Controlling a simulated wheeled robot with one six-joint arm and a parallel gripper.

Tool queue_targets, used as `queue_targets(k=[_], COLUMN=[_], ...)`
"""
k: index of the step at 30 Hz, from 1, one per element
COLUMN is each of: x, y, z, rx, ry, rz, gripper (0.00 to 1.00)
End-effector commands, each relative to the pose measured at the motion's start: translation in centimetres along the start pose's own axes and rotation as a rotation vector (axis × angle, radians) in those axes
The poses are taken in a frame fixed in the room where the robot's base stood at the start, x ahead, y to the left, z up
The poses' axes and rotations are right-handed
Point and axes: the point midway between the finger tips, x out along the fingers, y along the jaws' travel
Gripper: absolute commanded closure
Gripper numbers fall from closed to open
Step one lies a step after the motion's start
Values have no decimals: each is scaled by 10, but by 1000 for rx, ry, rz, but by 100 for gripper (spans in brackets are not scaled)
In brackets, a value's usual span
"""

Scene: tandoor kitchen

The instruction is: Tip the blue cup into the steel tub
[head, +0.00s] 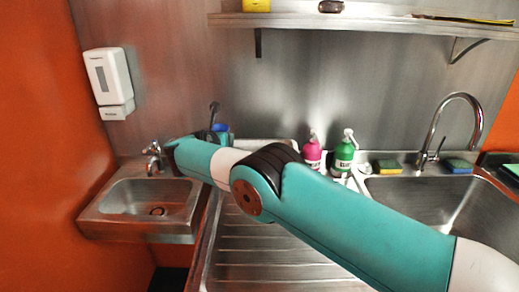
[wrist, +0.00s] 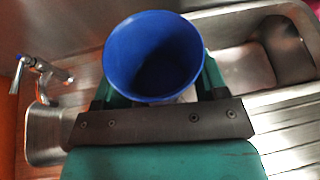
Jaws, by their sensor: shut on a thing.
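The blue cup (wrist: 153,55) is between the green fingers of my gripper (wrist: 155,85) in the wrist view, its round mouth facing the camera. Its inside is dark, and I cannot tell what it holds. In the head view a small part of the cup (head: 221,128) shows behind my arm, which hides most of my gripper. The steel tub (wrist: 268,14) is a long metal container at the right of the cup in the wrist view. In the head view only its rim (head: 262,141) shows behind my arm. The cup is beside the tub, not clearly over it.
A small hand basin (head: 100,207) with a tap (head: 153,158) is at the left. A ribbed drainboard (head: 265,255) lies under my arm. Pink (head: 312,153) and green (head: 344,155) bottles, sponges (head: 389,166) and a large sink (head: 420,195) are to the right. A shelf (head: 360,22) hangs above.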

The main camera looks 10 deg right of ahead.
Motion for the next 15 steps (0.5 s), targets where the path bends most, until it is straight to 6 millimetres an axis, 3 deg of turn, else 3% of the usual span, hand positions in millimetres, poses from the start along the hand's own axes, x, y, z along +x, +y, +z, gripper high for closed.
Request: queue_targets(k=[15], x=[4], y=[-15], z=[2], rx=[207], ry=[87], rz=[96], gripper=[62])
